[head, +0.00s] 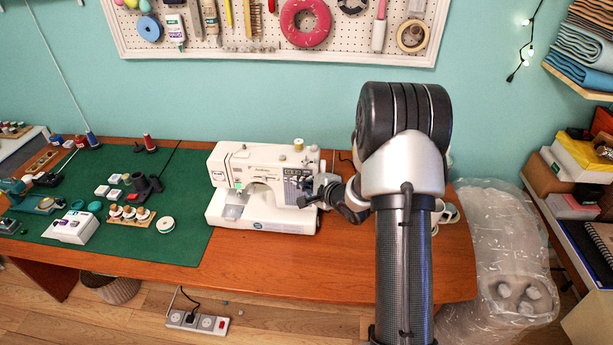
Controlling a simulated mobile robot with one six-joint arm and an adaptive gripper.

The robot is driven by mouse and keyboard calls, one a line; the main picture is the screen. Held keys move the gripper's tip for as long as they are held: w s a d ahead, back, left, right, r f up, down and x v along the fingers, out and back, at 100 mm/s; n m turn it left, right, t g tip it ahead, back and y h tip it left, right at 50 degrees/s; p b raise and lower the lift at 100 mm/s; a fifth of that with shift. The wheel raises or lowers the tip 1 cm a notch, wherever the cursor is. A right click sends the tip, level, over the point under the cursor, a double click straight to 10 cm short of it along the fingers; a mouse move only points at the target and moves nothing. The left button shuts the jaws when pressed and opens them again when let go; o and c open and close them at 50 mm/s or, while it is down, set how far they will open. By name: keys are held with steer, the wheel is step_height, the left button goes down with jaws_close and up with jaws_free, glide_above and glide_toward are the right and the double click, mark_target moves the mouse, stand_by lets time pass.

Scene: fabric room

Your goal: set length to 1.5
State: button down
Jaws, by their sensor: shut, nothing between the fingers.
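A white sewing machine (262,184) stands on the wooden table, partly on the green mat's right edge. A patterned control panel with dials (297,180) is on the right part of its front. My gripper (302,201) is shut and empty, right at the lower front of that panel. I cannot tell whether it touches a dial. The gripper and arm cover part of the panel's right side. The dial markings are too small to read, so the length setting cannot be told.
The green mat (185,235) holds spools, small boxes and a white box (72,227) to the left. A pegboard (240,50) hangs behind. A plastic-wrapped bin (500,250) stands right of the table. The table front (270,265) is clear. A power strip (197,322) lies on the floor.

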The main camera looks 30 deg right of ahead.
steer(key=shift+s, duration=0.1)
steer(key=shift+s+a, duration=0.4)
steer(key=shift+s, duration=0.1)
steer(key=shift+r+p, duration=0.1)
steer(key=shift+p, duration=0.45)
steer(key=shift+w+d, duration=0.25)
steer(key=shift+w, duration=0.1)
steer(key=shift+w+d+p, duration=0.15)
steer(key=shift+w+p, duration=0.1)
steer(key=shift+p, duration=0.2)
steer(key=shift+s, duration=0.15)
stand_by(0.3)
steer(key=shift+s+a, duration=0.4)
steer(key=shift+s, duration=0.05)
